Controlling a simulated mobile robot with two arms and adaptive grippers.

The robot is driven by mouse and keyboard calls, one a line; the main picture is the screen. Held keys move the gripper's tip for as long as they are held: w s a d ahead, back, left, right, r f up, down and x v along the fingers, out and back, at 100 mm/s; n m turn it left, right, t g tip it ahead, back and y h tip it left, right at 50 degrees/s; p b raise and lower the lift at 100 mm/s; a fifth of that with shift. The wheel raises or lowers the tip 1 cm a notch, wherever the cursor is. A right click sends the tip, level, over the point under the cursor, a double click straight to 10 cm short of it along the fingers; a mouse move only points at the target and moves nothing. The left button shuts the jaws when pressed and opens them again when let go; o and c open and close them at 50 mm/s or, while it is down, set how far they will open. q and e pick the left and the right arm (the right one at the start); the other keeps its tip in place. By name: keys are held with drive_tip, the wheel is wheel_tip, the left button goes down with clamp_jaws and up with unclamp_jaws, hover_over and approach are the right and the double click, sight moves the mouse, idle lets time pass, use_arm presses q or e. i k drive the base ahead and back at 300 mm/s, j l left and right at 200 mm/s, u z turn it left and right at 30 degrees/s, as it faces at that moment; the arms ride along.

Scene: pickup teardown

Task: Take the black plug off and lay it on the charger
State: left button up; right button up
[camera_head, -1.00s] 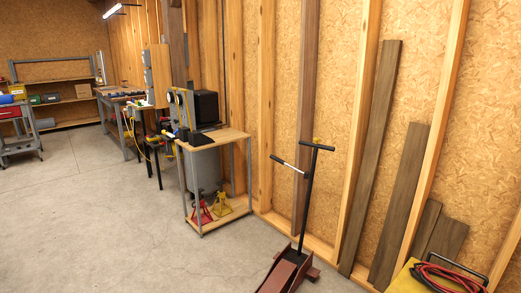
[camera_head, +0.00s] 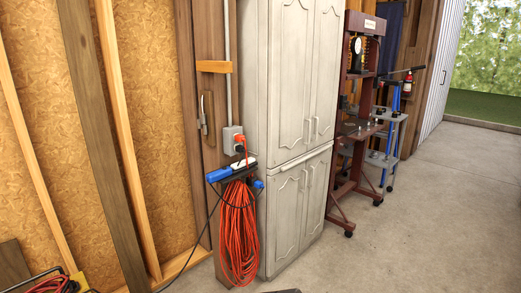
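The black plug (camera_head: 239,150) appears to sit in the lower socket of the grey wall outlet box (camera_head: 228,138), just below an orange plug (camera_head: 240,138). It is small and partly confused with the cords. A black cord (camera_head: 203,226) runs from the outlet area down to the lower left. The charger (camera_head: 78,280) shows only as a yellow edge at the bottom left corner, with a black handle and red cable (camera_head: 48,286) over it; most of it is cut off. Neither of my grippers can be made out.
A coiled orange cord (camera_head: 238,235) hangs below a small rack holding a blue item (camera_head: 219,174). A tall pale cabinet (camera_head: 290,130) stands right beside the outlet. A red press frame (camera_head: 358,130) stands further right. Concrete floor is open at the right.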

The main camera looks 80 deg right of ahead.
sight(240, 149)
drive_tip(key=z, duration=2.55)
drive_tip(key=i+l+u, duration=0.1)
drive_tip(key=i+l, duration=0.25)
drive_tip(key=i+l+u, duration=0.1)
drive_tip(key=i+l, duration=0.2)
drive_tip(key=l, duration=0.2)
drive_tip(key=i+l+u, duration=0.1)
drive_tip(key=i+l, duration=0.2)
drive_tip(key=l, duration=0.2)
drive_tip(key=i+l+u, duration=0.1)
drive_tip(key=i+l, duration=0.15)
drive_tip(key=l, duration=0.2)
drive_tip(key=i+l+u, duration=0.1)
drive_tip(key=i+l, duration=0.15)
drive_tip(key=l, duration=0.3)
drive_tip(key=i+l+u, duration=0.1)
drive_tip(key=i+l, duration=0.15)
drive_tip(key=l, duration=0.25)
drive_tip(key=i+l+u, duration=0.15)
drive_tip(key=l, duration=0.4)
drive_tip(key=i+l+u, duration=0.1)
drive_tip(key=i+l, duration=0.2)
drive_tip(key=l, duration=0.3)
